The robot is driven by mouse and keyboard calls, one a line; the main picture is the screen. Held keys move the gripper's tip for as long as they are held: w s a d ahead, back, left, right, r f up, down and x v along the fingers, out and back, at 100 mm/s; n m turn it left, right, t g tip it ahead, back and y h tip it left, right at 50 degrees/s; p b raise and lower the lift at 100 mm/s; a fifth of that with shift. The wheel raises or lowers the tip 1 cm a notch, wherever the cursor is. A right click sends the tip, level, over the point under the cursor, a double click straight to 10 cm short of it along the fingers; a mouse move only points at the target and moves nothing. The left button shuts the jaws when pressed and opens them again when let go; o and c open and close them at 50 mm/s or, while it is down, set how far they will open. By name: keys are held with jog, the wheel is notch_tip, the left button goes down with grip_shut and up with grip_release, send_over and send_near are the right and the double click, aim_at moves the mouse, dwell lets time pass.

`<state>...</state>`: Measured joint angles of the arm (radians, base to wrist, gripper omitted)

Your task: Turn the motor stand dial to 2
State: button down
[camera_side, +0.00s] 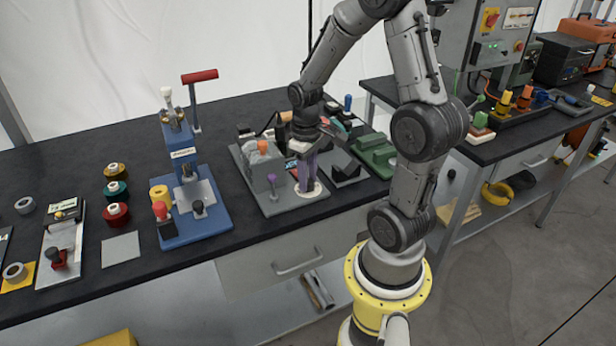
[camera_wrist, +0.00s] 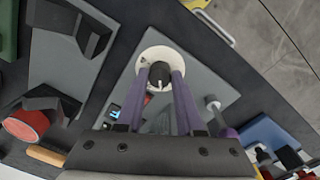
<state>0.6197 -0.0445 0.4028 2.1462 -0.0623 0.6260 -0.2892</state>
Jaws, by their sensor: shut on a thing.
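The motor stand is a grey plate (camera_side: 280,206) on the black bench, carrying a grey block with an orange-topped part (camera_side: 263,147). The plate also shows in the wrist view (camera_wrist: 205,72). Its dial is a black knob (camera_wrist: 159,76) with a light pointer mark on a round white disc (camera_wrist: 153,54). The disc's rim shows near the plate's front right corner in the side view (camera_side: 318,191). My gripper (camera_side: 308,188), with purple fingers, points down at the dial. In the wrist view the fingers (camera_wrist: 160,80) are shut on the knob, one on each side. The dial's numbers are not readable.
A purple-topped lever (camera_side: 272,182) stands left of my fingers on the plate. A blue press (camera_side: 192,222) stands further left. A dark V-shaped block (camera_side: 346,172) and a green fixture (camera_side: 376,153) stand close on the right. A small lit display (camera_wrist: 115,112) is beside the fingers.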

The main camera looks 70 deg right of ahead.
jog(key=m, duration=0.4)
jog(key=shift+r+m, duration=0.1)
jog(key=shift+m, duration=0.2)
jog(key=shift+w+d+m, duration=0.1)
jog(key=shift+m, duration=1.4)
jog(key=c, duration=0.5)
grip_release()
jog(key=shift+c, duration=0.2)
notch_tip(320, 180, up, 14)
jog(key=shift+w+a, duration=0.15)
jog(key=shift+a, duration=0.05)
